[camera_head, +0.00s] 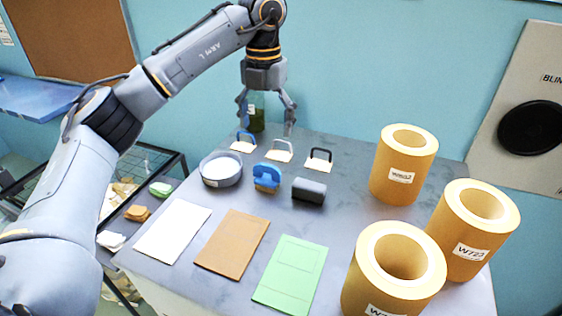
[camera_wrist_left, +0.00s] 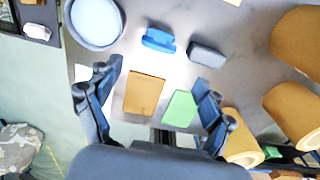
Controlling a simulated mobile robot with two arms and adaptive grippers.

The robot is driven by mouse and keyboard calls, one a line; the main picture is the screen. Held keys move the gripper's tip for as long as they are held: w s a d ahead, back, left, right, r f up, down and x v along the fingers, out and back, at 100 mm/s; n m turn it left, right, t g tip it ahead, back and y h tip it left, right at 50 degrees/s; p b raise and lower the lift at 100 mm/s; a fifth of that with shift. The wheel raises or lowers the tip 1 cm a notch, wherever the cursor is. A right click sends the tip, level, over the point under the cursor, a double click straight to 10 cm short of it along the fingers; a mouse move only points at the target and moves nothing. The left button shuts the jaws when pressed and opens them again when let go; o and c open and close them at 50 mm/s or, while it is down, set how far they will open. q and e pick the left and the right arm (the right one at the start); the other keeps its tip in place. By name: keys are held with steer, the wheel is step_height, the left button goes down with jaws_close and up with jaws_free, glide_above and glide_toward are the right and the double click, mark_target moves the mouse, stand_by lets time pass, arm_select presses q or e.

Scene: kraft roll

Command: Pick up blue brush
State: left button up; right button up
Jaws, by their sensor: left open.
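The blue brush (camera_head: 266,174) stands on the grey table, with a blue handle on top and a tan lower part. In the left wrist view the blue brush (camera_wrist_left: 158,40) lies beyond my fingertips, near the upper middle. My left gripper (camera_head: 266,122) is open and empty, up above the back of the table, behind the brush in the head view and apart from it. In the wrist view the fingers of my left gripper (camera_wrist_left: 158,75) are spread wide. My right gripper is not in view.
A round dish (camera_head: 221,171) stands left of the brush and a dark grey block (camera_head: 309,191) right of it. White, brown (camera_head: 232,243) and green sheets lie in front. Large kraft rolls (camera_head: 404,165) fill the right side.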

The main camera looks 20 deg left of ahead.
mark_target(266, 167)
arm_select(q)
step_height(266, 167, down, 7)
steer(key=shift+f+p, duration=0.1)
steer(key=shift+p, duration=0.65)
steer(key=shift+w+f, duration=0.1)
steer(key=shift+f, duration=0.5)
steer(key=shift+f+p, duration=0.35)
steer(key=shift+p, duration=0.05)
steer(key=f, duration=0.1)
steer(key=f+p, duration=0.1)
steer(key=f, duration=0.1)
steer(key=shift+s+f+p, duration=0.25)
steer(key=shift+s+p, duration=0.05)
steer(key=shift+s, duration=0.05)
steer(key=shift+w+f, duration=0.15)
steer(key=shift+f, duration=0.35)
steer(key=c, duration=1.3)
steer(key=shift+o, duration=0.2)
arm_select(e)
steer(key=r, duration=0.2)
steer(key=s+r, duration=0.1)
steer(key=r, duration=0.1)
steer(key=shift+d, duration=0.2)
arm_select(q)
steer(key=shift+r, duration=0.1)
